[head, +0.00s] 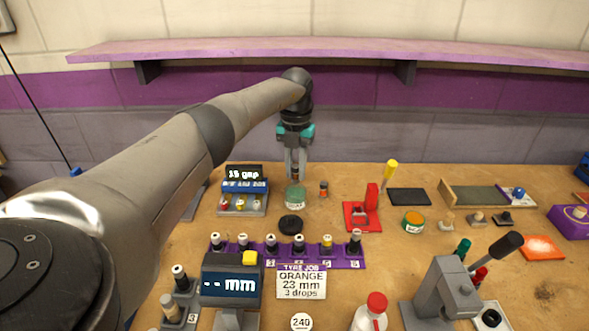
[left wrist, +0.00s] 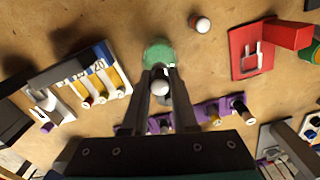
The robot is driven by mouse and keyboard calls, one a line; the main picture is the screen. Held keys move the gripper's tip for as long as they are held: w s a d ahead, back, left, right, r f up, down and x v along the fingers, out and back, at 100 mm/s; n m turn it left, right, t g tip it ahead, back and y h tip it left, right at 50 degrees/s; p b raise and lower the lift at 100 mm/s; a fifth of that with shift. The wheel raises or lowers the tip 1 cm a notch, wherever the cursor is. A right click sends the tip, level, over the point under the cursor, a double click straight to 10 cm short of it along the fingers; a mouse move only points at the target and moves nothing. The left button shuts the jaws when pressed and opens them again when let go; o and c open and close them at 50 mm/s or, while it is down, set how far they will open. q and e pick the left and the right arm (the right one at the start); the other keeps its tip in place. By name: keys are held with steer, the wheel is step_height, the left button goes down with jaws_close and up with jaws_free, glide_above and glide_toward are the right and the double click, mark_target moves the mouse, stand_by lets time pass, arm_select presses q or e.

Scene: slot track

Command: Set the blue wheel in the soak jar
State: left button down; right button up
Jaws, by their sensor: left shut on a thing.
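My left gripper (head: 295,174) is shut on a small white-topped piece, seen between its fingers in the left wrist view (left wrist: 160,87). The fingers hide most of this piece, and I cannot make out any blue on it. A round green jar (head: 295,197), likely the soak jar, stands on the bench just below and in front of the gripper in the head view. It also shows just beyond the fingertips in the left wrist view (left wrist: 158,53). The held piece appears above the jar; whether it touches is unclear. My right gripper is not in view.
A black disc (head: 291,225) lies in front of the jar. A small orange-brown piece (head: 324,189) stands to its right, then a red stand (head: 362,214). A grey tray (head: 242,207) is at left. A purple rack (head: 342,260) with several dark, white-topped pieces is nearer.

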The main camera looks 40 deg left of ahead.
mark_target(296, 186)
arm_select(q)
steer(key=shift+f+b, duration=0.7)
steer(key=shift+f, duration=0.15)
steer(key=shift+s+f, duration=0.1)
steer(key=shift+f, duration=1.8)
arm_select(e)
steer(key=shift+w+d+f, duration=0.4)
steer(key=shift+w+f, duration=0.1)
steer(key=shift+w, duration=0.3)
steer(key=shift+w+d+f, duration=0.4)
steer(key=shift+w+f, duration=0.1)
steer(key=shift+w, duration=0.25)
arm_select(q)
steer(key=c, duration=0.6)
jaws_free()
step_height(296, 186, up, 14)
steer(key=p, duration=0.3)
steer(key=shift+r, duration=0.6)
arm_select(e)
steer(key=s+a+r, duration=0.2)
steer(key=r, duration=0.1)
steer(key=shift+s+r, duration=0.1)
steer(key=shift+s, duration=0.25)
